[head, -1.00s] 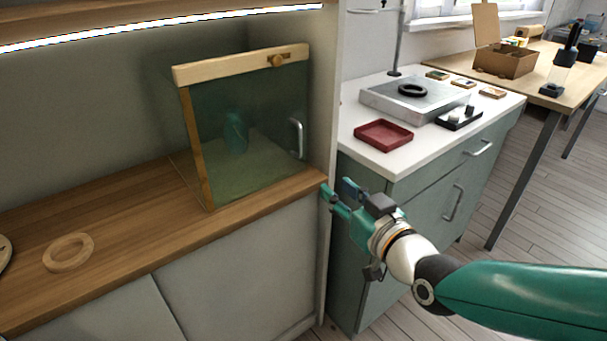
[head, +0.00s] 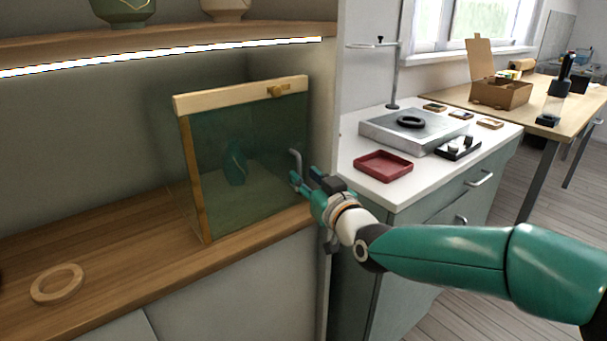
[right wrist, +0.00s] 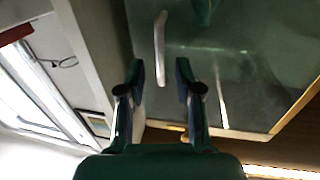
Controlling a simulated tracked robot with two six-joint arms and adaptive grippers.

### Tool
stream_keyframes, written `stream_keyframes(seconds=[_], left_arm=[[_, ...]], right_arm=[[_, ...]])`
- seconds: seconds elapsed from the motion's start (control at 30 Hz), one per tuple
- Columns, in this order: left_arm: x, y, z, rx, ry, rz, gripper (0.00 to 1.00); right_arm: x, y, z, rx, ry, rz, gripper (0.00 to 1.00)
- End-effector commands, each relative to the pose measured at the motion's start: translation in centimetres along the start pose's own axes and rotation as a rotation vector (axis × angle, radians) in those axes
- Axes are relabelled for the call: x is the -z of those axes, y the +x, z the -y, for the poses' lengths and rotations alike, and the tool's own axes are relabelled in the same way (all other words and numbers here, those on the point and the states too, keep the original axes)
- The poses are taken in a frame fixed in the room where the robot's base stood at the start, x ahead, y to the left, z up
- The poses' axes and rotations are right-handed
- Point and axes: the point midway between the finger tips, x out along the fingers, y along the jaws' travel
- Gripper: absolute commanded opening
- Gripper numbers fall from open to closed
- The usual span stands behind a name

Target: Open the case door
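The metal door handle (head: 297,159) is at the door's right edge. My right gripper (head: 304,181) is at the handle's lower end in the head view. In the right wrist view the gripper (right wrist: 159,75) is open, and the handle (right wrist: 160,48) lies ahead, in line with the left part of the gap between the fingers. My left gripper is not in view.
A cabinet wall (head: 325,130) stands close to the right of the case. A wooden ring (head: 57,284) lies on the shelf at left. A white counter with a red tray (head: 383,166) and a metal slab (head: 400,130) is at right.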

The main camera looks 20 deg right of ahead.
Motion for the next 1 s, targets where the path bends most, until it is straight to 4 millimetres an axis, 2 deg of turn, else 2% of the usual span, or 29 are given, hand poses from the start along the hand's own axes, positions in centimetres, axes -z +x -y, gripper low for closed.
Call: stream_keyframes(seconds=[0.1,0.2,0.53,0.57,0.77,1.0], left_arm=[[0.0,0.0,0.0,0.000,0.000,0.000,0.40],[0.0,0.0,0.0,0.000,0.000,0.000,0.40],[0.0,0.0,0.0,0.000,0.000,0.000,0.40],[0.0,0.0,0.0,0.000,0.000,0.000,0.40],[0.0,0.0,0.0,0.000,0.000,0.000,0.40],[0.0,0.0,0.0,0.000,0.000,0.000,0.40]], right_arm=[[0.0,1.5,0.0,0.001,0.000,0.001,0.34],[0.0,2.2,0.0,0.001,0.000,0.000,0.34],[0.0,2.5,0.1,0.001,0.000,0.001,0.34],[0.0,2.5,0.1,0.001,0.000,0.001,0.33],[0.0,2.5,0.1,0.001,0.000,0.001,0.00],[0.0,2.5,0.1,0.001,0.000,0.001,0.00]])
